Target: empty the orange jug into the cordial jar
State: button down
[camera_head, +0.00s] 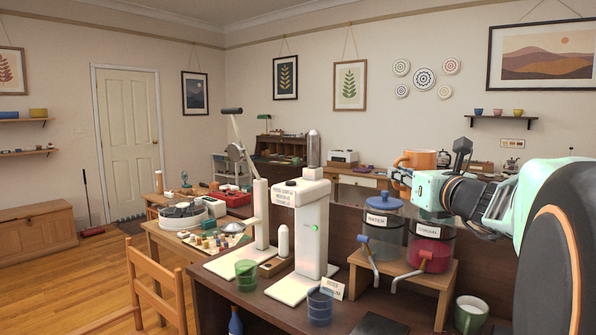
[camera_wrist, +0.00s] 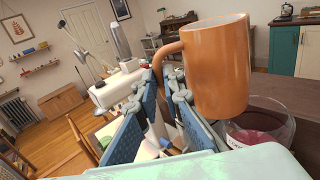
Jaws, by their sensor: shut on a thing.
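The orange jug (camera_head: 420,159) hangs in the air above the cordial jar, and looks about upright in the head view. My gripper (camera_head: 402,180) is shut on its handle. In the wrist view the orange jug (camera_wrist: 222,72) fills the upper right, with its handle between the blue finger pads of my gripper (camera_wrist: 166,88). The inside of the jug is hidden. The cordial jar (camera_head: 431,252) is clear, labelled CORDIAL, with red liquid and a tap. Its open rim and red liquid (camera_wrist: 258,136) show below the jug in the wrist view.
A blue-lidded jar labelled WATER (camera_head: 383,225) stands left of the cordial jar on the same wooden stand (camera_head: 438,280). A white machine (camera_head: 312,230), a green cup (camera_head: 246,275) and a blue cup (camera_head: 320,306) stand to the left. A green mug (camera_head: 470,314) is at lower right.

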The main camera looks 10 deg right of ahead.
aim_at(395, 186)
jog(key=shift+a+f+b, duration=0.1)
jog(key=shift+f+b, duration=0.9)
jog(key=shift+f, duration=0.6)
jog(key=shift+a+r+m+g+p, duration=0.15)
jog(key=shift+r+m+p, duration=0.55)
jog(key=shift+p, duration=1.15)
jog(key=shift+a+r+m+g+p, duration=0.15)
jog(key=shift+r+m+p, duration=0.55)
jog(key=shift+p, duration=1.15)
jog(key=shift+r+m+p, duration=0.15)
jog(key=shift+m+p, duration=0.55)
jog(key=shift+p, duration=0.95)
jog(key=shift+d+f+m+y+p, duration=0.1)
jog(key=shift+f+m+y+p, duration=0.4)
jog(key=shift+f, duration=0.6)
jog(key=shift+d+r+m+g+p, duration=0.25)
jog(key=shift+r+m+p, duration=0.3)
jog(key=shift+p, duration=1.05)
jog(key=shift+d+r+m+g+p, duration=0.3)
jog(key=shift+m+p, duration=0.35)
jog(key=shift+p, duration=0.95)
